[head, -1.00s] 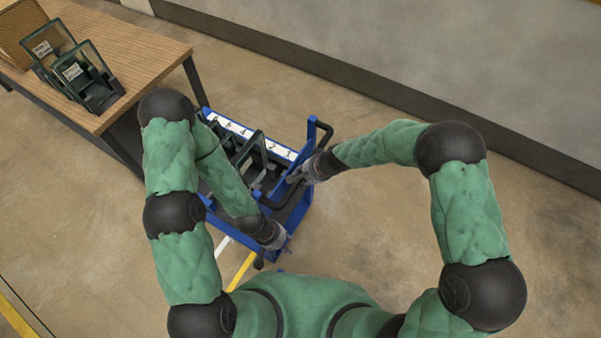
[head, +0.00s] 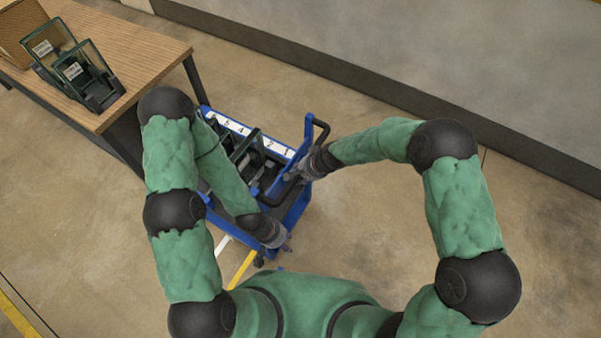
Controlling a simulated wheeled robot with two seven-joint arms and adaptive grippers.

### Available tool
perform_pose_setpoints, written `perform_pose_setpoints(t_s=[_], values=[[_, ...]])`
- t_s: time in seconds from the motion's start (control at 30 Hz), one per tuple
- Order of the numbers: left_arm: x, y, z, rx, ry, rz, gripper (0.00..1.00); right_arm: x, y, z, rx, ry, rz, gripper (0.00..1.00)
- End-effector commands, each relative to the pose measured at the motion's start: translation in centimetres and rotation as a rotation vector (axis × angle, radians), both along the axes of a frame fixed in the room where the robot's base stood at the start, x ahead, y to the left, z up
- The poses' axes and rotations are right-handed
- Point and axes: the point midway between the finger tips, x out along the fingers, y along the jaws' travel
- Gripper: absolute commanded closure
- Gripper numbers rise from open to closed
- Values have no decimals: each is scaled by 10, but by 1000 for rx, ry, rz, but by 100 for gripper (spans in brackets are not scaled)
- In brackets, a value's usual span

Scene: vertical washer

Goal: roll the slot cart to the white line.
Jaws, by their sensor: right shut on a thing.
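The blue slot cart (head: 303,205) stands in the middle of the head view, with a white numbered strip (head: 240,131) along its far side and dark frames in some slots. My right gripper (head: 291,177) is shut on the cart's black handle (head: 323,128) at the right end. My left gripper (head: 286,243) is at the cart's near lower corner; its fingers are too small to tell open from shut, or whether they touch the cart. The white line (head: 222,246) shows as a short piece on the floor by the cart's near left side; the rest is hidden by the cart and my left arm.
A wooden table (head: 140,52) with dark labelled holders (head: 92,82) and a brown box (head: 20,25) stands at upper left, close to the cart. A yellow line (head: 240,270) lies near the white one. A grey wall runs behind; floor at right is clear.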

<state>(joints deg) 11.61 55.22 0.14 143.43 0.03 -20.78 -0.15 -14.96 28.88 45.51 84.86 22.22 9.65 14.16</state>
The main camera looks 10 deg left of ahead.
Motion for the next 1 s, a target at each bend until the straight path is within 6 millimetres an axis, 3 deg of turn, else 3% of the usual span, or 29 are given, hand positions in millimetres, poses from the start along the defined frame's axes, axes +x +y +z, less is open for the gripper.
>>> perform_pose_setpoints(t_s=[0.03, 1.0], values=[[0, 0, 1, 0, 0, 0, 60, 11, -1, 8, 5, -24, -12, 100], [0, 0, 24, 0, 0, 0, 60, 25, 35, 9, 6, -22, -11, 100]])
